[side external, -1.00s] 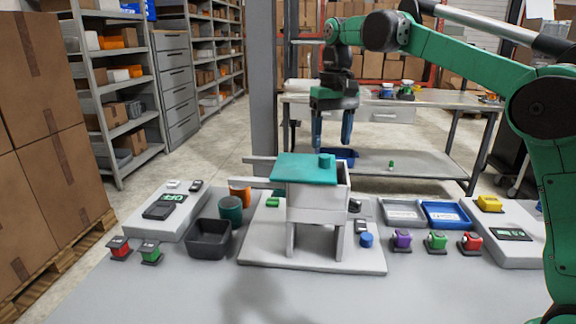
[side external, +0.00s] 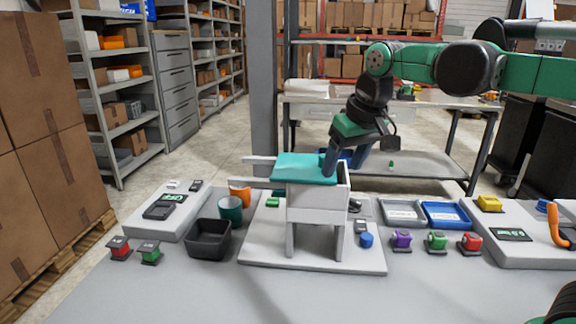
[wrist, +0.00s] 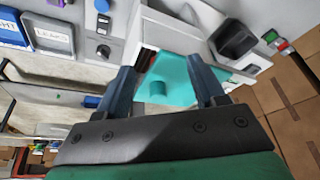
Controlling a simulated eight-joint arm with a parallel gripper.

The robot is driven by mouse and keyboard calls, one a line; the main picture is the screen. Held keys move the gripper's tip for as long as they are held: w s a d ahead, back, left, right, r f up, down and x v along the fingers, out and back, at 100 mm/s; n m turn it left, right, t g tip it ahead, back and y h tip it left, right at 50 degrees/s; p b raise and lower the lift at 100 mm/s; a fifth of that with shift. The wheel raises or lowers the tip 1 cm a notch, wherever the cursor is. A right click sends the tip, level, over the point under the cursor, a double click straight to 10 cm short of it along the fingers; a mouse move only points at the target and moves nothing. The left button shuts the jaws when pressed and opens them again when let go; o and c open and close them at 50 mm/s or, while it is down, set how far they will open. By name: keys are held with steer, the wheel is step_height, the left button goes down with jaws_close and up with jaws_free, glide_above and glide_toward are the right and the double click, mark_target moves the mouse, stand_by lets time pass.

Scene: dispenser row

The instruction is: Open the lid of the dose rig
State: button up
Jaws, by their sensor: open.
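The dose rig (side external: 318,205) is a pale box on legs on a white base plate. Its flat teal lid (side external: 300,170) lies level on top, with a gap showing at the box's right side. In the wrist view, the lid (wrist: 175,72) carries a short round teal knob (wrist: 158,88). My gripper (side external: 343,168) is open and tilted, low over the lid's right end. In the wrist view, my gripper (wrist: 160,66) has one finger on each side of the knob, with space between. A finger hides the knob in the side view; contact cannot be told.
Two pale rails (side external: 262,182) stick out left from the rig. A dark bin (side external: 209,238) and a green cup (side external: 231,209) stand left of it. A blue tray (side external: 445,215) and several small coloured blocks stand right.

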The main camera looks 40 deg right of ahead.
steer(key=s+d+f+m+h, duration=0.2)
steer(key=s+d+f, duration=0.15)
steer(key=f, duration=0.35)
steer(key=m+g, duration=0.2)
steer(key=m, duration=0.2)
glide_toward(361, 224)
steer(key=shift+m+g+y, duration=0.5)
steer(key=shift+g+y, duration=0.2)
steer(key=shift+y, duration=0.2)
steer(key=f, duration=0.2)
steer(key=w+d+f, duration=0.1)
steer(key=f, duration=0.2)
steer(key=d+f, duration=0.1)
steer(key=f, duration=0.1)
steer(key=shift+w+f, duration=0.35)
steer(key=shift+f, duration=0.05)
